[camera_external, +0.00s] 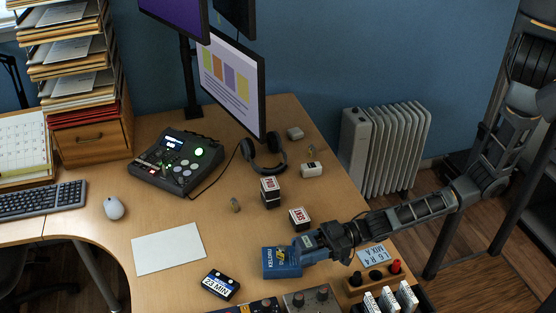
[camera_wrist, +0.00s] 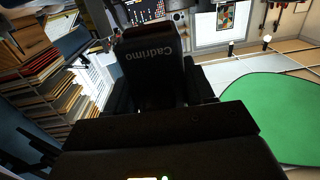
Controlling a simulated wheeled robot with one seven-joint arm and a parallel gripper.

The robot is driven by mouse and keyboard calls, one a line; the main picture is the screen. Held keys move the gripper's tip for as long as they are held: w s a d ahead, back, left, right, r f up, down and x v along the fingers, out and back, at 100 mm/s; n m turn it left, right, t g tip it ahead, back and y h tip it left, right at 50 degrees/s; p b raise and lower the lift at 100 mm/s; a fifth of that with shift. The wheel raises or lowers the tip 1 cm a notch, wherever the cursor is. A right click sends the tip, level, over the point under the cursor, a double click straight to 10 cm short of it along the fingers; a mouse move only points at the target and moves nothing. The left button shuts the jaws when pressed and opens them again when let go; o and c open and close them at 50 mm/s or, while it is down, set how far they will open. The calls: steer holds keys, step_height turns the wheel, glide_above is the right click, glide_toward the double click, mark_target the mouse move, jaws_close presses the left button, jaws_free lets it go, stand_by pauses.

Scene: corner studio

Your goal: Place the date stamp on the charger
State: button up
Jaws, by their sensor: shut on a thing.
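A blue box-like unit with white lettering and a yellow mark, which looks like the charger (camera_external: 282,263), lies near the front edge of the desk. My gripper (camera_external: 306,244) is low at its right side, overlapping it in the external view. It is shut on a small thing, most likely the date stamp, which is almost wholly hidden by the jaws. I cannot tell whether that thing touches the charger.
A small block with red lettering (camera_external: 299,217) stands just behind my gripper, and stacked ones (camera_external: 270,191) stand farther back. Knobbed devices (camera_external: 310,300) crowd the front edge. Bare desk lies left of the blocks, beside the white sheet (camera_external: 168,248).

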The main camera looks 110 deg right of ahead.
steer(key=shift+d+f+h, duration=0.2)
steer(key=shift+d+h, duration=0.1)
steer(key=shift+d, duration=0.1)
steer(key=s+d+r+n+y+p, duration=0.1)
steer(key=s+d+r+y, duration=0.1)
steer(key=s+d, duration=1.8)
steer(key=shift+s+d+r, duration=0.3)
steer(key=shift+s+d, duration=0.1)
steer(key=shift+s, duration=0.2)
steer(key=shift+f+b, duration=2.9)
steer(key=shift+f, duration=1.95)
